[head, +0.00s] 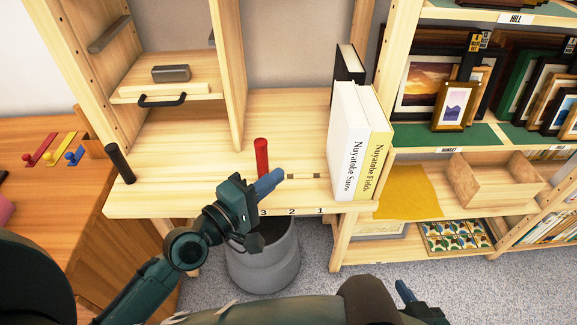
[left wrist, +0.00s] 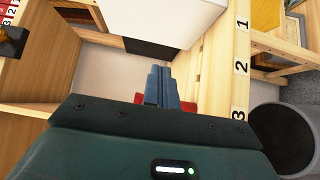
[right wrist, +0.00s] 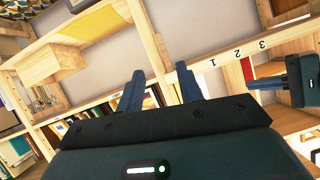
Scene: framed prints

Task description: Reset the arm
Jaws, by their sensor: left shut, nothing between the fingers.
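My left gripper (head: 270,182) is over the wooden shelf board (head: 190,185), near the numbers 3, 2 and 1 on its front edge. In the left wrist view its blue fingers (left wrist: 163,85) are together with nothing between them. A red cylinder (head: 261,155) stands upright just behind this gripper; red shows on both sides of the fingers in the left wrist view. I cannot tell if they touch. My right gripper (head: 404,290) is low at the front right, away from the shelf. In the right wrist view its fingers (right wrist: 160,92) are apart and empty.
White (head: 347,140) and yellow (head: 375,145) books stand upright at the board's right end, by a black book (head: 349,62). A black cylinder (head: 120,163) stands at the left end. A grey bin (head: 264,265) is below.

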